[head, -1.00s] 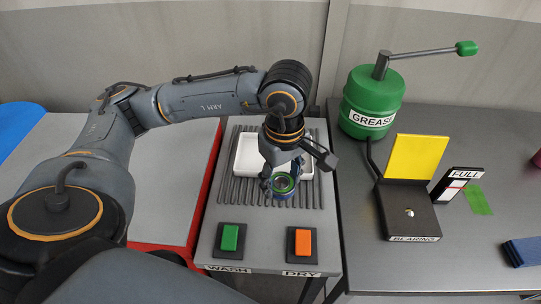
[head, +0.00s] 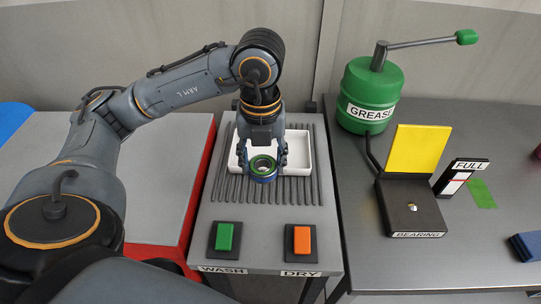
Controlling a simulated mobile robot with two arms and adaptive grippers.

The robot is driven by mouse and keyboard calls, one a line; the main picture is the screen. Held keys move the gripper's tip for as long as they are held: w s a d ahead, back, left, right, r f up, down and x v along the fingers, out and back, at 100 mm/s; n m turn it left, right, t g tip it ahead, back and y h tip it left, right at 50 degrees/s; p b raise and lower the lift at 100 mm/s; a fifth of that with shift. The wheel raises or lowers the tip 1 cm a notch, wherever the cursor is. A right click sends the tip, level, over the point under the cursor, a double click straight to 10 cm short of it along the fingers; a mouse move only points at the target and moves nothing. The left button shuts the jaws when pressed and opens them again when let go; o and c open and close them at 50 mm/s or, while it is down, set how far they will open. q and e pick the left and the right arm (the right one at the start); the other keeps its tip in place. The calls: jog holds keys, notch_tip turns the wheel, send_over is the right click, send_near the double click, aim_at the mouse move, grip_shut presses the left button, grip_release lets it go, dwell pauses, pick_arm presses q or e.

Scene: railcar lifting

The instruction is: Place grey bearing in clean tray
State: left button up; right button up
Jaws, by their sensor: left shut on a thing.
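My left gripper (head: 263,158) is shut on a ring-shaped bearing (head: 263,175), one finger on each side of it. The bearing shows a green upper ring, a grey centre and a bluish outer side. It is at the front edge of a white tray (head: 303,150), as seen from above; I cannot tell whether it touches the tray. The tray lies on the ribbed top of the wash and dry station, and its middle is partly hidden behind my gripper. No label marks it as the clean tray. My right gripper is not in view.
Green (head: 225,237) and orange (head: 301,240) buttons sit at the station's front. On the right table stand a green grease drum (head: 369,90), a bearing stand with a yellow plate (head: 418,150) and a FULL gauge (head: 462,178). A red-edged table (head: 150,190) is at left.

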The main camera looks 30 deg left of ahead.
aim_at(270, 153)
pick_arm(q)
jog(key=n, duration=0.3)
jog(key=shift+a, duration=0.3)
jog(key=shift+w+a+f+n, duration=0.1)
jog(key=shift+w+a+n, duration=0.05)
jog(key=shift+w+n, duration=0.15)
jog(key=w+a+f+p, duration=0.1)
jog(key=w+f, duration=0.1)
jog(key=w, duration=0.1)
jog(key=w+a+f+p, duration=0.1)
jog(key=w+a+f, duration=0.1)
jog(key=w+f, duration=0.1)
jog(key=w+a+f+p, duration=0.1)
jog(key=w+a+f, duration=0.1)
jog(key=w, duration=0.3)
jog(key=shift+a+f, duration=0.25)
jog(key=shift+f, duration=0.5)
jog(key=shift+w+a+f+p, duration=0.15)
jog(key=shift+w+f+p, duration=0.15)
jog(key=shift+w+f, duration=0.15)
notch_tip(270, 153, down, 2)
jog(key=shift+f+p, duration=0.15)
jog(key=shift+p, duration=0.6)
jog(key=shift+f, duration=0.65)
jog(key=o, duration=1.4)
jog(key=shift+c, duration=0.2)
